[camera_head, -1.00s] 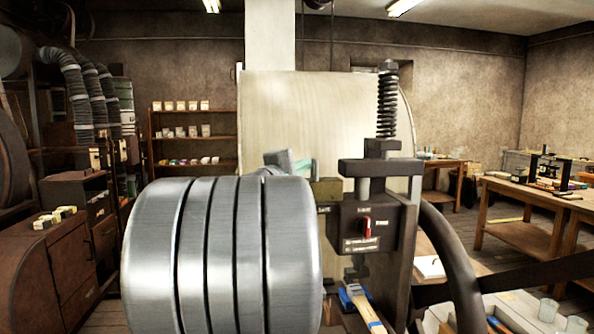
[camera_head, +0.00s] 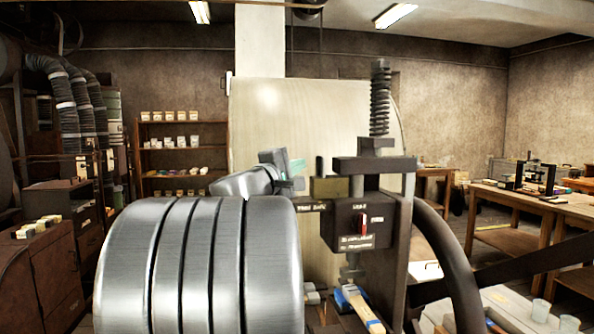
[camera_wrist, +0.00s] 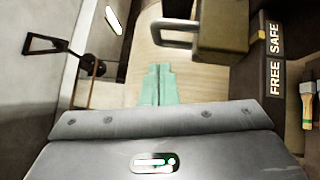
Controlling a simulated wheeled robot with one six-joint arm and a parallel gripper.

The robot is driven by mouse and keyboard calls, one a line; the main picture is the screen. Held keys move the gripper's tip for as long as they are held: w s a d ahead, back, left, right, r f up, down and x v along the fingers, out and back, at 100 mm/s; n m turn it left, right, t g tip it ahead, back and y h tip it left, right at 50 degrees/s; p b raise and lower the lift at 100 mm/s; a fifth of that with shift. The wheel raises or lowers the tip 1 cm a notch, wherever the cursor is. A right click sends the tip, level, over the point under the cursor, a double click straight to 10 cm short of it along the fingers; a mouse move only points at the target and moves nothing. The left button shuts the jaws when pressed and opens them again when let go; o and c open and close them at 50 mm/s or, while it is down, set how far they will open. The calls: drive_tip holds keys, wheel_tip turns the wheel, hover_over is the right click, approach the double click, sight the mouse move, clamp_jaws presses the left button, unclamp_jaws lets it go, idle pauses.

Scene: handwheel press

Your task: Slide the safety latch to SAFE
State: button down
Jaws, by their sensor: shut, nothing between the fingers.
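The safety latch is an olive block (camera_head: 330,188) on top of the press's dark housing, with a dark upright handle (camera_head: 320,166). In the wrist view the block (camera_wrist: 225,30) is at the top, and its handle shows as a grey bar. The block stands beside the SAFE end of the FREE/SAFE label (camera_wrist: 273,58). My gripper (camera_head: 298,168) is left of the handle in the head view, a small gap away. Its green fingers (camera_wrist: 158,85) are shut and empty, pointing at bare background below the handle in the wrist view.
The press housing has a red switch (camera_head: 363,224) below the latch. A tall spring column (camera_head: 380,100) and a dark handwheel (camera_head: 440,250) stand to the right. A blue-and-wood brush (camera_head: 357,306) lies below. A pale panel (camera_head: 300,120) stands behind.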

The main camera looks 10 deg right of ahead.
sight(329, 176)
drive_tip(key=a, duration=0.2)
drive_tip(key=shift+s+a+f, duration=0.35)
drive_tip(key=r+b+v, duration=0.1)
drive_tip(key=v, duration=0.7)
drive_tip(key=shift+s+f+b, duration=0.35)
drive_tip(key=shift+f, duration=0.05)
drive_tip(key=shift+w+d, duration=0.1)
drive_tip(key=shift+d, duration=0.1)
drive_tip(key=p+x, duration=0.2)
drive_tip(key=x, duration=0.7)
drive_tip(key=shift+d+r, duration=0.1)
drive_tip(key=d, duration=0.1)
drive_tip(key=d+p, duration=0.2)
drive_tip(key=d, duration=0.1)
drive_tip(key=shift+w+d+r, duration=0.1)
drive_tip(key=shift+w+r, duration=0.15)
drive_tip(key=shift+r, duration=0.1)
